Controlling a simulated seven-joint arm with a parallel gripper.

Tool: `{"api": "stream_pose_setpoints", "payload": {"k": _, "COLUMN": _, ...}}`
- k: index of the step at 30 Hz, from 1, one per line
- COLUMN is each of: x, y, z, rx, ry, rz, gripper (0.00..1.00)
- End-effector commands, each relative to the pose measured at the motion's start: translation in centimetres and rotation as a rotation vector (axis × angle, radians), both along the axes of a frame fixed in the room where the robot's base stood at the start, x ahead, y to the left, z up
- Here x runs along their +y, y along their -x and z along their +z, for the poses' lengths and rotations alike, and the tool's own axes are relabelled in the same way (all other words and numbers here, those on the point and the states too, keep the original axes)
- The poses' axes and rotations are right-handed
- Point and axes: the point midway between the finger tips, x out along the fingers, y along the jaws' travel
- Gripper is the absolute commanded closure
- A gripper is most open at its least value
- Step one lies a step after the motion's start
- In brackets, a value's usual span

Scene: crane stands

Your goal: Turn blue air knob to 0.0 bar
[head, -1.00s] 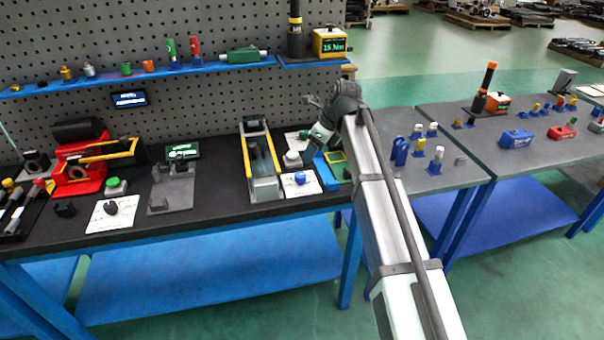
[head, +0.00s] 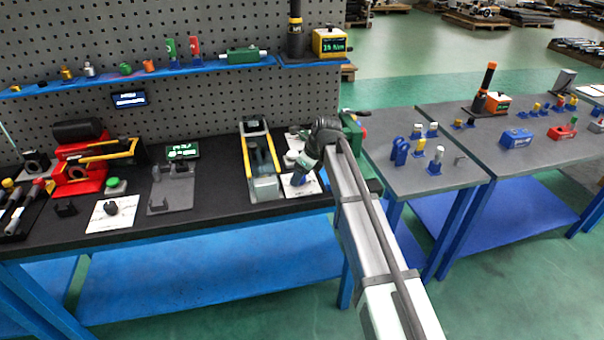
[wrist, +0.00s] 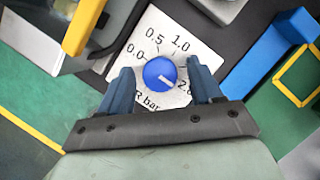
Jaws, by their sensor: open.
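The blue air knob (wrist: 159,72) shows in the wrist view on a white dial plate (wrist: 150,36) marked 0.0, 0.5, 1.0 and a partly covered 2. something. Its pale pointer line slants to the lower right, toward the 2. mark and away from 0.0. My gripper (wrist: 160,67) is open, with one blue finger on each side of the knob. I cannot tell whether either finger touches it. In the head view my gripper (head: 303,173) is over the white plate (head: 305,187) at the bench's front, and the knob is hidden behind it.
A yellow-railed fixture (head: 262,165) stands just left of the plate. Another white plate with a dark knob (head: 111,208) is at the left.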

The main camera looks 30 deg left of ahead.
Motion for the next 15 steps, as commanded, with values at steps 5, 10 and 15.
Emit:
{"api": "stream_pose_setpoints", "payload": {"k": 5, "x": 0.0, "y": -0.01, "z": 0.02, "rx": 0.0, "ry": 0.0, "rz": 0.0, "gripper": 0.36}}
{"api": "stream_pose_setpoints", "payload": {"k": 10, "x": 0.0, "y": 0.0, "z": 0.03, "rx": 0.0, "ry": 0.0, "rz": 0.0, "gripper": 0.53}}
{"api": "stream_pose_setpoints", "payload": {"k": 15, "x": -0.02, "y": -0.01, "z": 0.04, "rx": 0.0, "ry": 0.0, "rz": 0.0, "gripper": 0.69}}
